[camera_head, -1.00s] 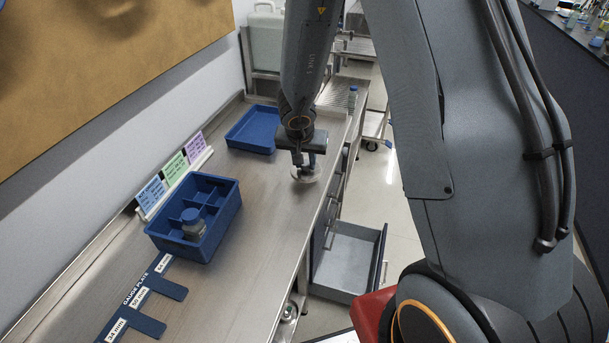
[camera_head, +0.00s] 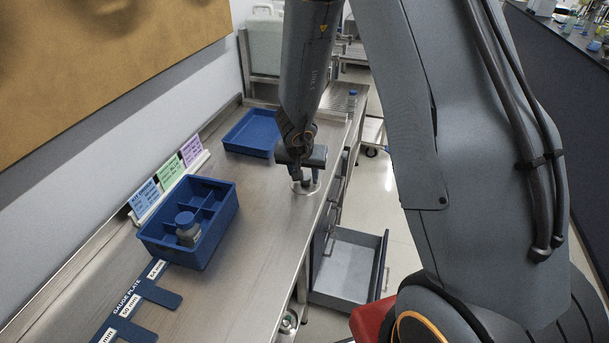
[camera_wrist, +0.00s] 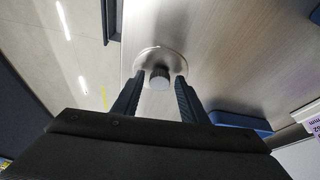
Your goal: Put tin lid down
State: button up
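The tin lid (camera_wrist: 147,57) is a round metal disc with a grey knob (camera_wrist: 160,79) in its middle. In the head view the lid (camera_head: 305,188) lies flat on the steel counter near its right edge. My gripper (camera_wrist: 160,76) is over it, with one finger on each side of the knob. A gap shows between each finger and the knob, so the gripper is open. In the head view my gripper (camera_head: 307,176) points down at the lid and partly hides it.
A blue divided box (camera_head: 222,225) with a blue-capped bottle (camera_head: 188,232) stands on the counter (camera_head: 255,235). An empty blue tray (camera_head: 236,145) lies behind. A blue gauge plate (camera_head: 128,308) lies in front. An open drawer (camera_head: 345,270) juts out below the right edge.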

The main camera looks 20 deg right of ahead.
jog(key=shift+r, duration=0.1)
jog(key=s+a+r+n+t+y+p, duration=0.1)
jog(key=s+a+r+n+y+p, duration=0.2)
jog(key=r, duration=0.7)
jog(key=s+a+r+p, duration=0.25)
jog(key=s+r, duration=0.25)
jog(key=r, duration=0.4)
jog(key=s+d+r+n+g+h, duration=0.1)
jog(key=s+d, duration=0.5)
jog(key=s, duration=0.6)
jog(key=shift+r+n+g+p, duration=0.35)
jog(key=shift+r+n+g, duration=0.35)
